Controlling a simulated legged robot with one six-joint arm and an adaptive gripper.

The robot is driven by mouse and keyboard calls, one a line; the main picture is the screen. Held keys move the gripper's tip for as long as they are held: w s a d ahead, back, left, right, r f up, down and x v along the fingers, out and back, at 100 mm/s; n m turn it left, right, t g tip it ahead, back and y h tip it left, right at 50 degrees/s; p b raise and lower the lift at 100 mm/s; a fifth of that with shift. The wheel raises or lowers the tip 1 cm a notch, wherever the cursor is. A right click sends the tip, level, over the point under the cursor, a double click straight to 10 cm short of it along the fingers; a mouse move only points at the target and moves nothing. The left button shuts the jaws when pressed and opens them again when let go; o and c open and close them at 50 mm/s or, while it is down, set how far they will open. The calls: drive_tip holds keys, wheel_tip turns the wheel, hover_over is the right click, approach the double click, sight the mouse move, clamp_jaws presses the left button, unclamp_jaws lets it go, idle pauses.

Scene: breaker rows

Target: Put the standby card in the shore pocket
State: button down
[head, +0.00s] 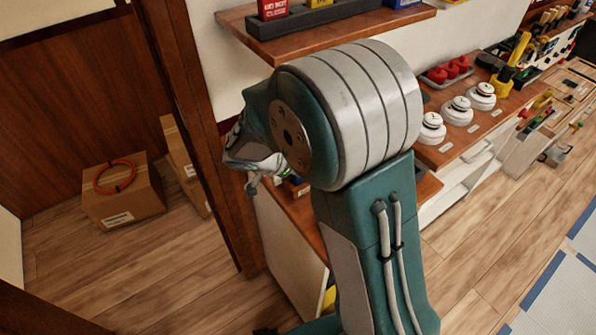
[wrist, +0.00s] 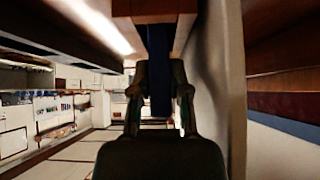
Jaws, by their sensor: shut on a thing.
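In the wrist view my gripper (wrist: 160,86) is shut on a dark blue, narrow upright piece (wrist: 159,62). It looks like a card seen edge-on; no label can be read, so I cannot confirm it is the standby card. The wooden underside of a shelf or case (wrist: 153,8) is close above it. In the head view my arm hides the gripper and the held piece. A dark holder (head: 318,17) on the upper wooden shelf has a red card (head: 272,8) and a yellow card (head: 319,3). I cannot tell which pocket is the shore one.
White round knobs (head: 432,130) and a tray of red buttons (head: 448,70) line the right counter (head: 455,150). A wooden post (head: 200,120) stands left of my arm. Cardboard boxes (head: 125,195), one with an orange ring (head: 115,177) on top, lie beyond.

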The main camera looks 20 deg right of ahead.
drive_tip(key=shift+a+f, duration=0.1)
drive_tip(key=shift+f, duration=0.45)
drive_tip(key=shift+a, duration=0.15)
drive_tip(key=c, duration=0.9)
unclamp_jaws()
drive_tip(key=shift+d, duration=0.25)
